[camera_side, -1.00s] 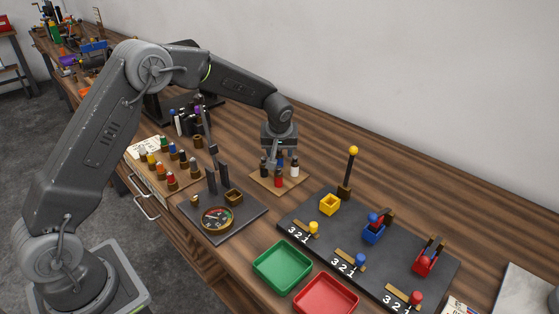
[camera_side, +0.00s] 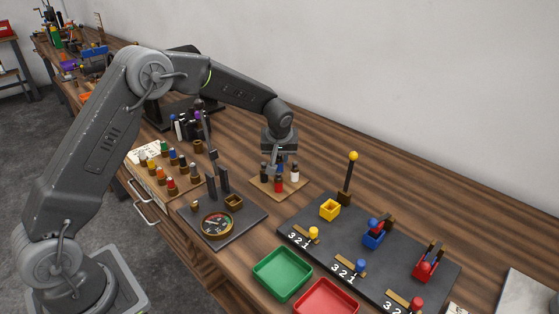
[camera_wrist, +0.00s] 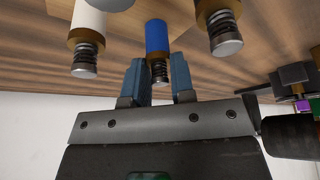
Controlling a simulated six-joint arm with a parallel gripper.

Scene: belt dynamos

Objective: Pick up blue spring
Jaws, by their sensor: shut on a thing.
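The blue spring (camera_wrist: 157,38) is a blue cylinder with a brown collar, a dark coil and a metal end. In the wrist view it sits between the two fingers of my gripper (camera_wrist: 158,82), which is shut on it. In the side view my gripper (camera_side: 280,167) is down over the small wooden stand (camera_side: 268,190), and only a little blue shows between the fingers. I cannot tell whether the spring is still seated in the stand.
A white spring (camera_side: 294,173), a red one (camera_side: 279,186) and a black one (camera_side: 263,170) stand close around my gripper. A gauge board (camera_side: 238,222) is in front, a dark panel (camera_side: 330,232) to the right. Green (camera_side: 259,283) and red (camera_side: 304,309) trays lie nearer.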

